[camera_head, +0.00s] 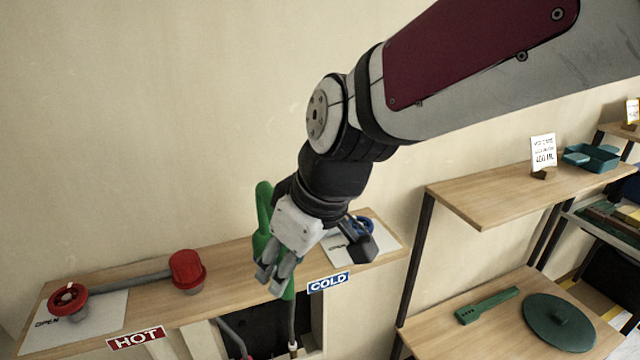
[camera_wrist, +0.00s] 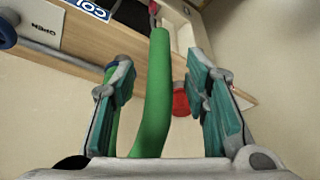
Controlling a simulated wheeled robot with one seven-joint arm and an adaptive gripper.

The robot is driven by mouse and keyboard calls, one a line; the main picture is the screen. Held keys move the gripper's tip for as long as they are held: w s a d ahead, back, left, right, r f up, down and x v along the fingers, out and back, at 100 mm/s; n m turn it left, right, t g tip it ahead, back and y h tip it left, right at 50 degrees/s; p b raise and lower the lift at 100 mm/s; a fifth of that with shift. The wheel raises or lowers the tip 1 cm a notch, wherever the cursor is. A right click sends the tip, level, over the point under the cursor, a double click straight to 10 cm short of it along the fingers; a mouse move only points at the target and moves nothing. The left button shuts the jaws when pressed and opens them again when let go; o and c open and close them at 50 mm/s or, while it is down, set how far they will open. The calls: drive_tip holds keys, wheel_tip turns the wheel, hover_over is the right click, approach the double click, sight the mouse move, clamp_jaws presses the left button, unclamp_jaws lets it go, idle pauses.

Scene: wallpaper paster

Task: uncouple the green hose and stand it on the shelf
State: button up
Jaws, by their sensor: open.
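The green hose (camera_head: 264,215) rises by the wall at the wooden ledge, partly hidden behind my gripper in the head view. In the wrist view the green hose (camera_wrist: 153,95) runs between my two fingers, with room on both sides. My gripper (camera_head: 274,280) is open around it; the teal finger pads (camera_wrist: 165,98) do not touch the hose there. The hose's lower part shows below my fingers at the ledge front. A wooden shelf (camera_head: 500,195) stands at the right, with a lower board (camera_head: 440,340). Which shelf the task means I cannot tell.
The ledge (camera_head: 225,265) carries a red valve wheel (camera_head: 68,298), a red cap (camera_head: 187,270), a blue valve (camera_head: 360,228), and HOT (camera_head: 136,338) and COLD (camera_head: 328,282) labels. The upper right shelf holds a card (camera_head: 543,150) and teal tray (camera_head: 591,157). Green tools (camera_head: 558,322) lie on the lower board.

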drive_tip(key=shift+x, duration=0.95)
clamp_jaws()
